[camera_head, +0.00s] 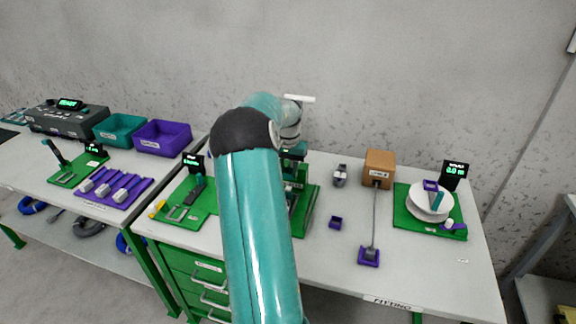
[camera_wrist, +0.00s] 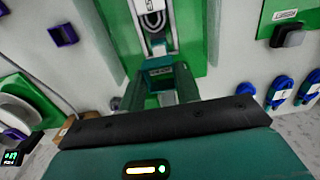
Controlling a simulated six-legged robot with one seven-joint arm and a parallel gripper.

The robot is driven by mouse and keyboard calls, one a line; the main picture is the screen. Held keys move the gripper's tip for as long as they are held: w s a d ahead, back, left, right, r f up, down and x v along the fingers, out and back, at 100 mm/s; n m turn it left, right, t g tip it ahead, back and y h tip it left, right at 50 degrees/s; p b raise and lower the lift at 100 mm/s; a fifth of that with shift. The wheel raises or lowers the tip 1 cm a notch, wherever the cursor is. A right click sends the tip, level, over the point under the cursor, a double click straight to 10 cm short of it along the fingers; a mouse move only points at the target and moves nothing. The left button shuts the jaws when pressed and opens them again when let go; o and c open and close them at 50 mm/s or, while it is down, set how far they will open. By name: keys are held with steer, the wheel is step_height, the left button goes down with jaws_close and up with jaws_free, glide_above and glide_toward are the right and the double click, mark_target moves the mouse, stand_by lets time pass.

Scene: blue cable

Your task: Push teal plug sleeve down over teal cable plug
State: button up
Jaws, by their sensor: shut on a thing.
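In the wrist view my gripper (camera_wrist: 160,84) reaches up the picture, its two dark green fingers on either side of a teal block that looks like the teal plug sleeve (camera_wrist: 158,64). The gripper is shut on it. Above the block, a grey cable loop (camera_wrist: 153,22) sits in a pale holder on a green fixture (camera_wrist: 196,32). The teal cable plug cannot be told apart here, so I cannot tell how far the sleeve covers it. In the head view my arm hides most of the fixture (camera_head: 307,208).
A brown box (camera_head: 379,168) with a cord to a purple block (camera_head: 369,257) stands right of the fixture. A small purple holder (camera_head: 335,222) is nearer. A green mat (camera_head: 402,220) bears a white dish (camera_head: 427,212). Another green board (camera_head: 205,208) lies left of my arm.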

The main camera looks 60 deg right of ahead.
mark_target(288, 188)
steer(key=shift+w+d+f, duration=0.15)
steer(key=shift+d+f, duration=0.05)
steer(key=shift+f, duration=0.1)
steer(key=shift+a+r, duration=0.15)
steer(key=shift+a, duration=0.2)
steer(key=shift+s+f, duration=0.25)
steer(key=shift+w+d+f, duration=0.1)
steer(key=shift+d+f, duration=0.05)
steer(key=shift+f, duration=0.35)
steer(key=shift+a+f, duration=0.25)
steer(key=shift+f, duration=0.3)
steer(key=shift+d+f, duration=0.15)
steer(key=shift+f, duration=0.5)
steer(key=shift+f, duration=2.35)
stand_by(0.7)
